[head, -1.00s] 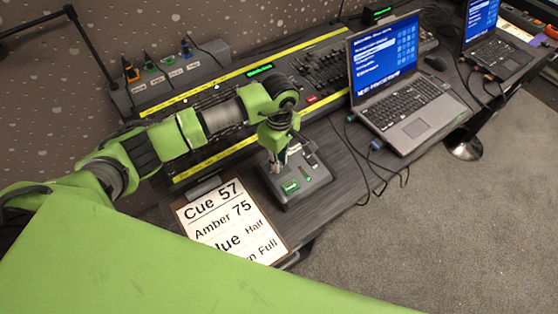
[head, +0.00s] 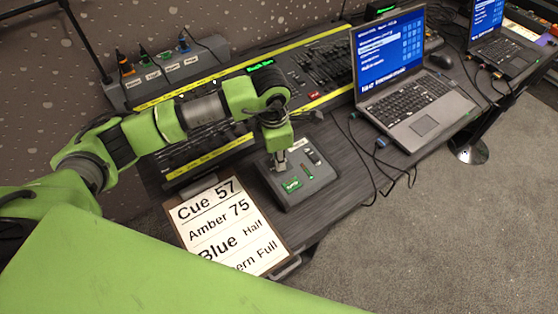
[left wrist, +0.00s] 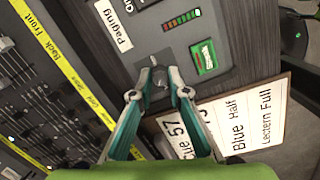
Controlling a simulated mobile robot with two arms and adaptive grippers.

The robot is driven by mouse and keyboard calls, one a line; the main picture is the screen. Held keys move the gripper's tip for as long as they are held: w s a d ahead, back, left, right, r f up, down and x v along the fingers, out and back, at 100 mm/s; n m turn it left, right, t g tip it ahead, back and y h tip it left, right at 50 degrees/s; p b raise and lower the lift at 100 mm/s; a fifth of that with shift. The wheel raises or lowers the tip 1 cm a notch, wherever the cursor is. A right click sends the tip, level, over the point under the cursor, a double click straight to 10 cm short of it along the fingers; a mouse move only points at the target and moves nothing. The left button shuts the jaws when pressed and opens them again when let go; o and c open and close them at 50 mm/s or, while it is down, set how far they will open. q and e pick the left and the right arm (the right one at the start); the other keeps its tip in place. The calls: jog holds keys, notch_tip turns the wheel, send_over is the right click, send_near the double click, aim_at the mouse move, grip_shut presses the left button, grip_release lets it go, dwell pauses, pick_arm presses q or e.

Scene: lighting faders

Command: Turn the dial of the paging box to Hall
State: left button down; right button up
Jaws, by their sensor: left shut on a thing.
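The paging box (head: 318,184) is a dark grey box on the desk, with a green-lit display (head: 292,185) and a small level meter. In the left wrist view it carries a "Paging" label (left wrist: 114,25), a column of coloured lights (left wrist: 181,20) and the green display (left wrist: 204,57). My left gripper (head: 280,163) reaches down onto the box from above. In the left wrist view its two fingers (left wrist: 158,88) are closed around the small dark dial (left wrist: 158,77), which they partly hide. The dial's pointer and the display text are too small to read. My right gripper is not in view.
A clipboard (head: 228,222) with a cue list lies beside the box. The fader console (head: 322,68) with yellow label strips is behind it. A laptop (head: 415,110) with cables stands to the right, and a power strip (head: 165,78) at the back left.

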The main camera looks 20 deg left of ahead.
aim_at(276, 173)
pick_arm(q)
jog(key=n+b, duration=0.2)
jog(key=n, duration=0.2)
jog(key=shift+f+t+b, duration=0.1)
jog(key=shift+t+b, duration=0.2)
jog(key=shift+s+n+b, duration=0.1)
jog(key=shift+n+b, duration=0.6)
jog(key=shift+n, duration=0.8)
jog(key=c, duration=1.9)
grip_release()
jog(key=r, duration=0.4)
jog(key=s+r, duration=0.1)
jog(key=r, duration=0.3)
jog(key=s+r, duration=0.1)
jog(key=r, duration=0.3)
